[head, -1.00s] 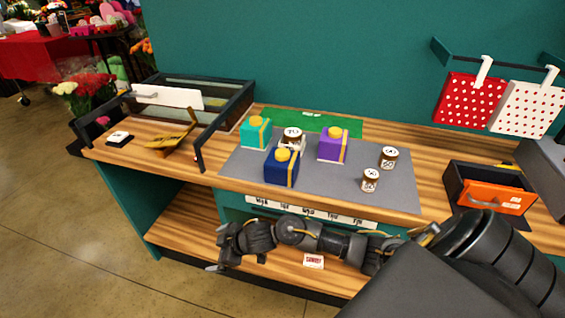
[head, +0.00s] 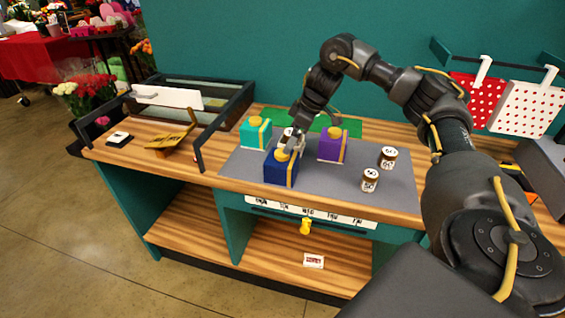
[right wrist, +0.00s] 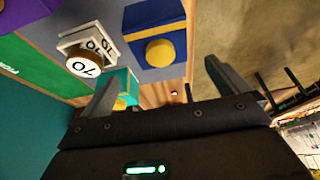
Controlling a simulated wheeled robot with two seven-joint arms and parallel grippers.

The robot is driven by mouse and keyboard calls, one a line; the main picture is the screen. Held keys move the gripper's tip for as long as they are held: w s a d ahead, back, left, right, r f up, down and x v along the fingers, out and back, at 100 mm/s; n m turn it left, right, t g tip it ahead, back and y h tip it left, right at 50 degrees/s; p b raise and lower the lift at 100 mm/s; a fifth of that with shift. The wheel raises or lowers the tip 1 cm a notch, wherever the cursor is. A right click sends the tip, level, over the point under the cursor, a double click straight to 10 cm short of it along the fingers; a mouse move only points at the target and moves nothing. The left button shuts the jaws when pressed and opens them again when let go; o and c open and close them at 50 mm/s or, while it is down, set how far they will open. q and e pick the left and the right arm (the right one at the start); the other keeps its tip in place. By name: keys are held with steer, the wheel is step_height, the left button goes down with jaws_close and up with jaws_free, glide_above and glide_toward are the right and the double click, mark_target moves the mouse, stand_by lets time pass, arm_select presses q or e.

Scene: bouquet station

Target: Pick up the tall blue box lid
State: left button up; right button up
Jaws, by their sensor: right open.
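The tall blue box (head: 280,169) stands on the grey mat, with a yellow knob (head: 282,155) on its lid and a gold band. In the right wrist view the blue box (right wrist: 150,20) and its yellow knob (right wrist: 160,52) lie beyond the fingertips, between the two fingers. My right gripper (head: 296,146) is at the blue box's top right in the head view; in the right wrist view its fingers (right wrist: 160,72) are apart, with nothing held. Whether a finger touches the lid cannot be told. My left gripper is not in view.
A teal box (head: 254,133) and a purple box (head: 331,146) stand close by on the grey mat (head: 325,184). Two labelled jars (head: 370,180) stand to the right. A black-framed rack (head: 200,150) is at left.

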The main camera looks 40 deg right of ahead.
mark_target(282, 158)
steer(key=b+x, duration=0.1)
steer(key=x, duration=0.4)
steer(key=shift+w+f, duration=0.2)
steer(key=shift+f, duration=0.1)
steer(key=shift+a+f+p, duration=0.15)
steer(key=shift+f+p, duration=0.15)
steer(key=shift+f, duration=0.15)
steer(key=p+x, duration=0.1)
steer(key=x, duration=0.3)
steer(key=shift+f, duration=0.15)
steer(key=shift+c, duration=0.3)
steer(key=c, duration=0.7)
